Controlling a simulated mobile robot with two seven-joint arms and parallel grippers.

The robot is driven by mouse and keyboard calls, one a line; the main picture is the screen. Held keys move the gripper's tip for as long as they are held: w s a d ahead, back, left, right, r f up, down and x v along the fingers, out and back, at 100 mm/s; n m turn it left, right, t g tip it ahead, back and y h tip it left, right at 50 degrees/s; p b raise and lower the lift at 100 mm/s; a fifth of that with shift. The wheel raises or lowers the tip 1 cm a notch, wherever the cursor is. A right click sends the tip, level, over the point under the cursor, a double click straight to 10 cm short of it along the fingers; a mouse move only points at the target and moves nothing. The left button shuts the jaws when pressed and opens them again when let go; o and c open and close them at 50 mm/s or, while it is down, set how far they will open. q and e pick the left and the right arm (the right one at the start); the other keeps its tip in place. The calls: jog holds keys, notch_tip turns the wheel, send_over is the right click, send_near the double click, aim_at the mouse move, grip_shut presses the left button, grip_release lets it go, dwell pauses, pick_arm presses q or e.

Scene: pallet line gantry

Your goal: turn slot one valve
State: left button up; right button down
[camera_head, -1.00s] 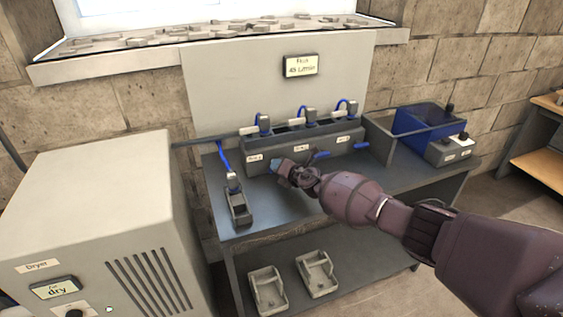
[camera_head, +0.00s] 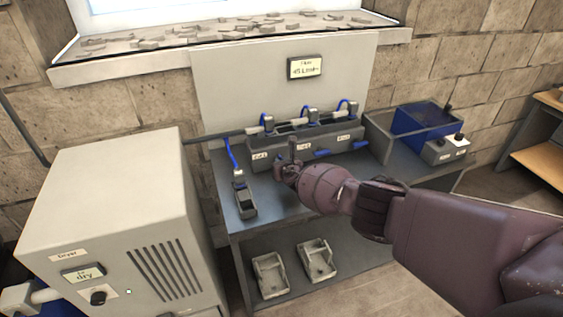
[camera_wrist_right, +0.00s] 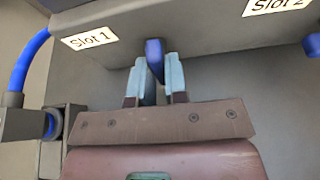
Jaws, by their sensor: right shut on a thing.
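The slot one valve is a blue lever (camera_wrist_right: 154,52) on the front of the grey rack (camera_head: 345,139), just right of the "Slot 1" label (camera_wrist_right: 90,38) in the right wrist view. My right gripper (camera_wrist_right: 156,72) is shut on this lever, one pale finger on each side. In the head view my right gripper (camera_head: 291,160) is at the left part of the rack front and hides the lever. My left gripper is not in view.
Blue levers for the other slots (camera_head: 322,153) stick out to the right. A small holder (camera_head: 244,203) with a blue hose stands left on the bench. A dryer (camera_head: 110,215) stands at the left. A grey box with a blue container (camera_head: 425,119) is at the right.

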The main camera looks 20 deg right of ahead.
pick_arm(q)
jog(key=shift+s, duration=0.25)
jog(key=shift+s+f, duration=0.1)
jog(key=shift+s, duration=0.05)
pick_arm(e)
jog(key=shift+n, duration=0.3)
jog(key=c, duration=1.1)
grip_release()
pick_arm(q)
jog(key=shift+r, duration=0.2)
pick_arm(e)
jog(key=shift+s, duration=0.1)
